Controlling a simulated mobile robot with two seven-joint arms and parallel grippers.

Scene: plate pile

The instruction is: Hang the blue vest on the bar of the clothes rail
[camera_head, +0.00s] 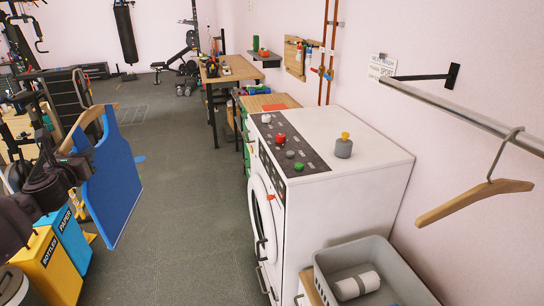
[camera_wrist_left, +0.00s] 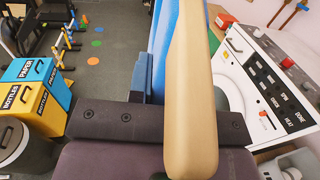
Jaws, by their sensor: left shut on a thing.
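The blue vest (camera_head: 116,185) hangs from a wooden hanger (camera_head: 88,118) at the left of the head view, well away from the rail. My left gripper (camera_head: 78,163) is shut on the hanger beside the vest. In the left wrist view the hanger's wooden arm (camera_wrist_left: 194,90) crosses close in front of my left gripper (camera_wrist_left: 150,122), with blue vest cloth (camera_wrist_left: 164,45) behind it. The bar of the clothes rail (camera_head: 455,110) is at the upper right, fixed to the wall. My right gripper is not in view.
An empty wooden hanger (camera_head: 475,203) hangs on the bar's near part. A white washing machine (camera_head: 370,150) with a grey knob-topped item (camera_head: 343,148) stands between vest and rail. A grey basket (camera_head: 395,262) sits below the bar. Yellow and blue bins (camera_head: 48,265) stand lower left.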

